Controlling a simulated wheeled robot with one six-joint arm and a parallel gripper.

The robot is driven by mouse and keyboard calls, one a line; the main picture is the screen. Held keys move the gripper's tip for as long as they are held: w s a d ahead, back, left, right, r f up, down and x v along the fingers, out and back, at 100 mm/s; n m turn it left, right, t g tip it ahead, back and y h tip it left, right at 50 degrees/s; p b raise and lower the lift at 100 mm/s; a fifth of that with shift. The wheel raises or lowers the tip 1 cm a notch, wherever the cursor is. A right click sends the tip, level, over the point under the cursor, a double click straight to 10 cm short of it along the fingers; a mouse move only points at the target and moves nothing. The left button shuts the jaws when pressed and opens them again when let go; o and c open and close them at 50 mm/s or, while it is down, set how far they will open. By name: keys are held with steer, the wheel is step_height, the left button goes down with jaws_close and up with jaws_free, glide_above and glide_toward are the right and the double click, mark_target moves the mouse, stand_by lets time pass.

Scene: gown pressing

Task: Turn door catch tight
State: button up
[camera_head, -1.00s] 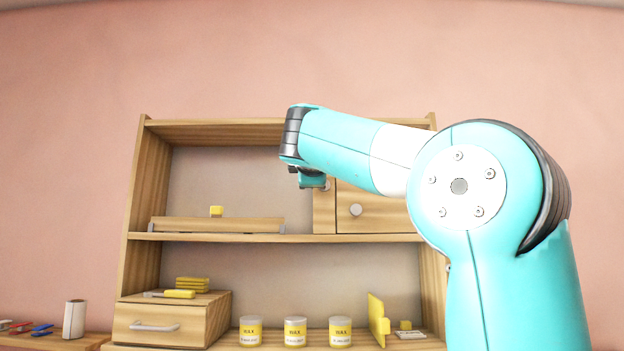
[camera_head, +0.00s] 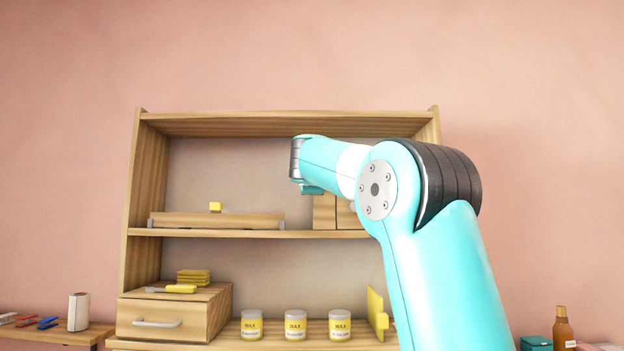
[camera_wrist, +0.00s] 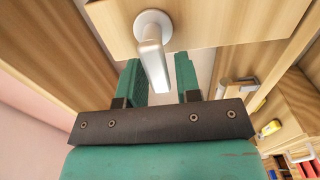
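The door catch (camera_wrist: 153,58) is a silver lever on a round base, fixed to a wooden door (camera_wrist: 225,22) in the wrist view. Its lever points down toward my gripper. My gripper (camera_wrist: 160,72) is open, with one teal finger on each side of the lever's lower end. A gap shows between the lever and each finger, so they look apart. In the head view my arm covers the catch and most of the small wooden door (camera_head: 348,216) on the upper shelf. My fingers are not clear there.
A wooden shelf unit (camera_head: 152,190) stands against the pink wall. Its lower level holds a drawer box (camera_head: 165,318), several wax jars (camera_head: 295,326) and a yellow upright panel (camera_head: 376,312). A wooden bar (camera_head: 220,220) lies on the upper shelf at left.

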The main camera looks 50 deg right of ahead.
jaws_close()
steer(key=m, duration=0.2)
steer(key=r+m, duration=0.1)
steer(key=shift+s+m, duration=0.1)
steer(key=shift+m, duration=0.3)
steer(key=m, duration=0.2)
steer(key=m+b, duration=0.1)
steer(key=shift+s+d+r+m, duration=0.2)
steer(key=shift+d+r+m, duration=0.05)
steer(key=shift+r+m, duration=0.15)
steer(key=m, duration=0.3)
steer(key=s+r+m, duration=0.1)
steer(key=m, duration=0.1)
steer(key=shift+d+b, duration=0.35)
steer(key=shift+b, duration=0.05)
steer(key=m, duration=0.3)
steer(key=m+b, duration=0.1)
steer(key=m, duration=0.1)
steer(key=shift+s+d+r, duration=0.1)
steer(key=shift+s+d, duration=0.3)
steer(key=shift+m, duration=0.3)
